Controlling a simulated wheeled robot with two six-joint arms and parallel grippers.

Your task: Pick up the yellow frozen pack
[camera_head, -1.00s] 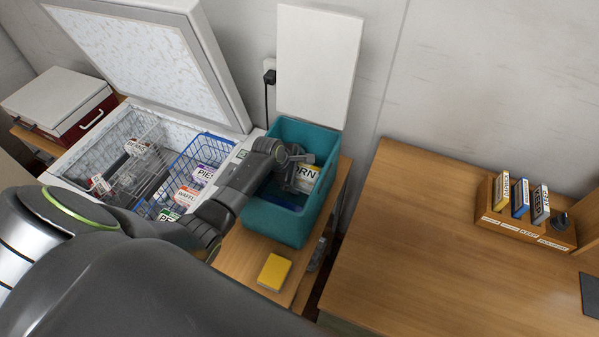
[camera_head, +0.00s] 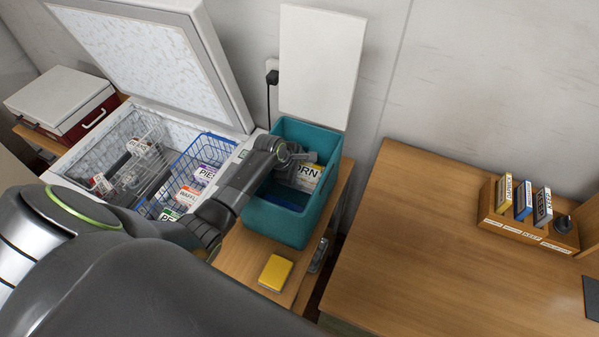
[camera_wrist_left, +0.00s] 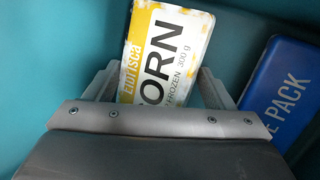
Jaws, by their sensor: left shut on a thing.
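A white and yellow frozen corn pack (camera_head: 309,176) stands tilted inside the teal tub (camera_head: 271,222). In the left wrist view the corn pack (camera_wrist_left: 168,50) shows its printed face, with one finger at each side. My left gripper (camera_head: 293,172) reaches into the tub from the left and is shut on the corn pack. Its fingertips are partly hidden in the head view. A plain yellow slab (camera_head: 275,272) lies apart on the wooden bench in front of the tub. My right gripper is not in view.
A blue ice pack (camera_wrist_left: 287,88) lies in the tub, right of the corn pack. The tub's white lid (camera_head: 322,65) stands open behind. An open freezer holds a blue basket (camera_head: 214,143) with several packs at left. The right-hand table (camera_head: 430,240) is mostly clear.

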